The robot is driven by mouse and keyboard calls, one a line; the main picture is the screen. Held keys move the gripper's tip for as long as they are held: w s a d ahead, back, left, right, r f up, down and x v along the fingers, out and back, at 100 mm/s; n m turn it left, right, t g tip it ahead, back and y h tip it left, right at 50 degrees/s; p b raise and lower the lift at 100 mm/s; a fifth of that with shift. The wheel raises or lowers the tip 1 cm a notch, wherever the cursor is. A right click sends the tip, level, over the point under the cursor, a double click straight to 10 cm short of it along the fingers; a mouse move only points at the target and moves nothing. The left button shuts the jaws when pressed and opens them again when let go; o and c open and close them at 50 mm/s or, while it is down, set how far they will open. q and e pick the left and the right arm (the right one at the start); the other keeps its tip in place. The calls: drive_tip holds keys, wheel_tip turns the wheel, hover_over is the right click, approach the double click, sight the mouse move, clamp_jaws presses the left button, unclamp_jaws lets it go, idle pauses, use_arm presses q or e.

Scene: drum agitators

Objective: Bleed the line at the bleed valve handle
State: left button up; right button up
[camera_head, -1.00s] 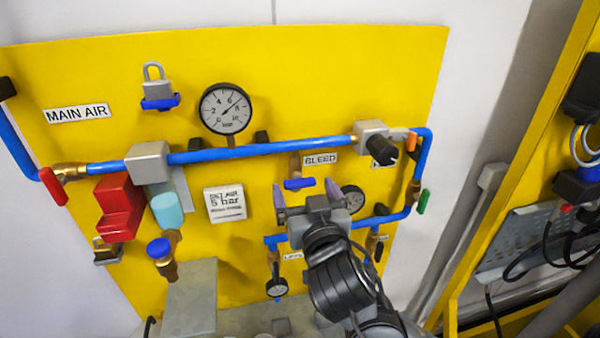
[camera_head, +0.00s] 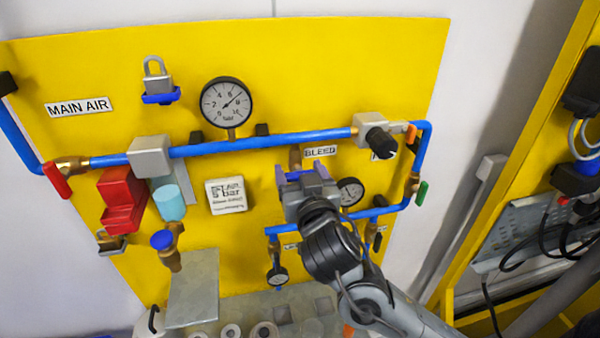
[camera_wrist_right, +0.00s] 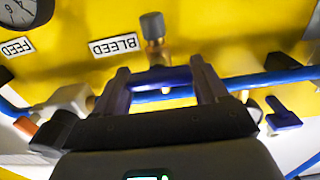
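The bleed valve handle (camera_head: 300,173) is a small blue lever below the BLEED label on the yellow panel. It also shows in the right wrist view (camera_wrist_right: 161,77), lying crosswise below a brass fitting with a grey knob. My right gripper (camera_head: 303,174) is at the handle, with one finger at each end of it. In the right wrist view the fingers (camera_wrist_right: 161,80) appear to touch both ends, with no clear gap. My left gripper is not in view.
A blue pipe (camera_head: 260,144) runs above the handle, with a large gauge (camera_head: 227,103) on top. A small gauge (camera_head: 349,191) is close to the right of my gripper.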

drive_tip(key=shift+c, duration=0.7)
drive_tip(key=shift+f+n+b, duration=0.1)
drive_tip(key=shift+n+b, duration=0.85)
drive_tip(key=shift+n, duration=0.35)
drive_tip(key=shift+a+n+b, duration=0.15)
drive_tip(key=shift+n+b, duration=0.95)
drive_tip(key=shift+n, duration=1)
drive_tip(key=o, duration=1)
